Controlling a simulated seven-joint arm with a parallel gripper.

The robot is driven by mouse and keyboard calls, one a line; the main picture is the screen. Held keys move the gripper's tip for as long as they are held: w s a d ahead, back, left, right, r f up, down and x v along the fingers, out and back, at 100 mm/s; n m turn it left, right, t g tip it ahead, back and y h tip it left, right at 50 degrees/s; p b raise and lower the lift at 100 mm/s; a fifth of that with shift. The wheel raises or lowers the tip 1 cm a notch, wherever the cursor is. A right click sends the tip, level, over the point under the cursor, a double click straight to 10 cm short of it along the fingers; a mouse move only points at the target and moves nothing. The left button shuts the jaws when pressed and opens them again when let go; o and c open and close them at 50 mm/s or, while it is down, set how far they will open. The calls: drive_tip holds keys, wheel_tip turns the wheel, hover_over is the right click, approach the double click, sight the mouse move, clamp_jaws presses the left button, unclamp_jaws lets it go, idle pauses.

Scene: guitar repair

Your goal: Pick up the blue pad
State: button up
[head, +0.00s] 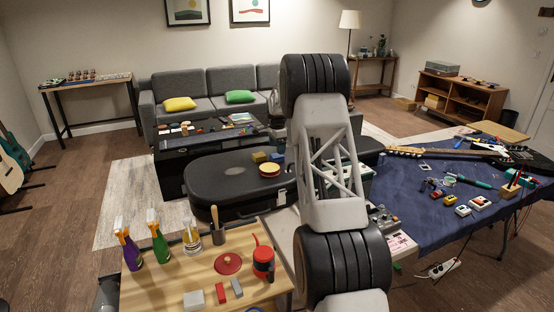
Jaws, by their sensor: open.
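A small blue block (277,157), which looks like the blue pad, lies on the black guitar case (215,187) in the middle of the head view. It sits beside a yellow block (258,156) and just behind a round tin with a pale yellow top and red side (269,170). My arm stands upright just to the right of these things. My gripper does not show; the arm's links hide that part of the scene.
A wooden table (160,285) with spray bottles, a red pot and small blocks is at front left. A blue-covered table (430,215) with an electric guitar and tools is at right. A low dark table (170,143) stands before the grey sofa (205,85).

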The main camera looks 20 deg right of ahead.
drive_tip(key=shift+f, duration=0.1)
drive_tip(key=shift+f, duration=2.5)
drive_tip(key=c, duration=1)
drive_tip(key=shift+r, duration=0.1)
drive_tip(key=shift+r, duration=1.8)
drive_tip(key=shift+s+a+r, duration=0.2)
drive_tip(key=shift+s+a, duration=0.5)
drive_tip(key=shift+s, duration=1.85)
drive_tip(key=shift+s+a+r, duration=0.2)
drive_tip(key=shift+s+a, duration=0.5)
drive_tip(key=shift+s, duration=1.85)
drive_tip(key=shift+s+a+r, duration=0.2)
drive_tip(key=shift+s+a, duration=0.5)
drive_tip(key=shift+s, duration=1.85)
